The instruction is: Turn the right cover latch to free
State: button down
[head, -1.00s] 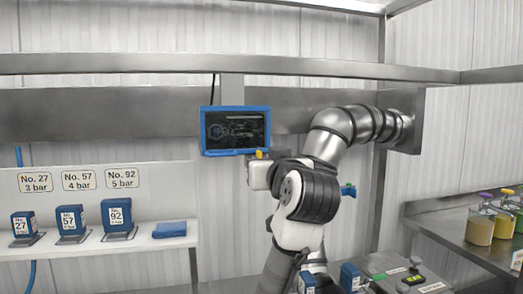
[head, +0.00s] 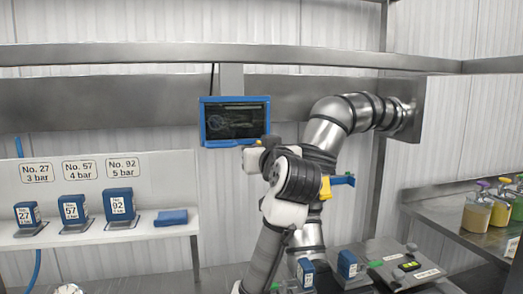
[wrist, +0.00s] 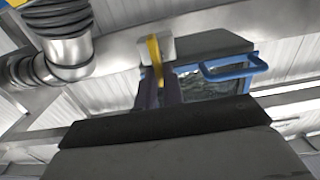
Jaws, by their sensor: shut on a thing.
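In the wrist view, a yellow latch (wrist: 155,50) stands against a pale block, with the two dark fingers of my gripper (wrist: 161,92) at its lower end. My gripper is shut on this latch. A blue handle (wrist: 235,67) lies just to its right, apart from the fingers. In the head view, a yellow part (head: 326,188) shows beside the blue handle (head: 343,180), to the right of my wrist. My fingers are hidden behind my wrist there, and much of the machine is covered by my arm.
A blue-framed screen (head: 234,122) hangs behind the machine. A shelf (head: 95,243) at left carries several numbered blue blocks. Blue parts and a grey panel (head: 408,270) stand low in front. Jars (head: 478,210) stand on the right counter (head: 455,225).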

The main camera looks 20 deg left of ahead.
dwell(0.3)
jog(key=m, duration=0.6)
jog(key=d+m+b, duration=0.1)
jog(key=m, duration=0.5)
jog(key=f+m+b, duration=0.1)
jog(key=m, duration=0.4)
jog(key=shift+w+d+f+m, duration=0.1)
jog(key=shift+w+d+m, duration=0.05)
jog(key=shift+w+m, duration=0.25)
dwell(0.4)
jog(key=c, duration=1.5)
grip_release()
jog(key=shift+f, duration=0.1)
